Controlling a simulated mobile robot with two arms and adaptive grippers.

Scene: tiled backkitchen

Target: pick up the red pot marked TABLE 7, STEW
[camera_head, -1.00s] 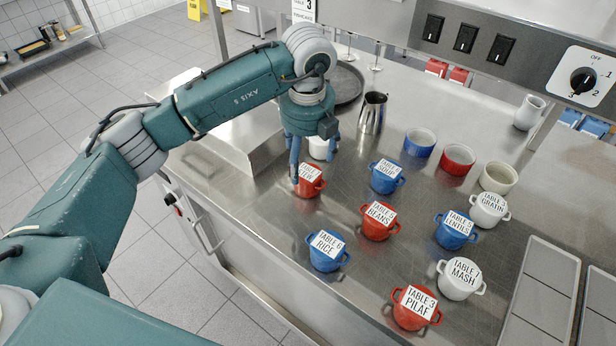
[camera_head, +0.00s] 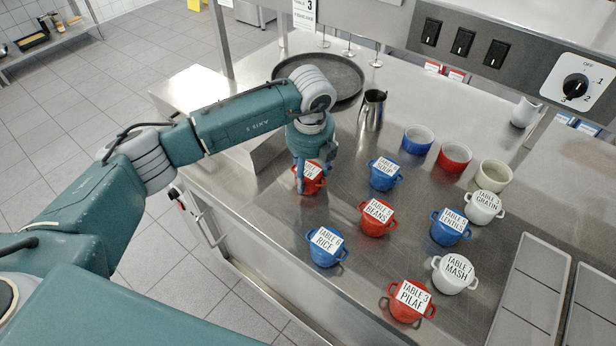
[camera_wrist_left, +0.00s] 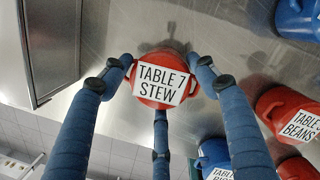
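The red pot marked TABLE 7 STEW (camera_head: 314,187) stands on the steel counter, under my left gripper (camera_head: 307,178). The gripper partly covers its label in the head view. In the left wrist view the pot (camera_wrist_left: 163,84) is upright, its whole label readable. The three blue fingers of the left gripper (camera_wrist_left: 160,75) are spread around it, one at each side and one at the bottom of the picture. The side fingertips are close to the pot's edge; whether they touch it I cannot tell. My right gripper is not in view.
Near it stand the blue SOUP pot (camera_head: 384,176), red BEANS pot (camera_head: 374,222) and blue RICE pot (camera_head: 325,254). A metal jug (camera_head: 372,110) and a round dark tray (camera_head: 345,72) are farther back. The counter's front edge lies to the left.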

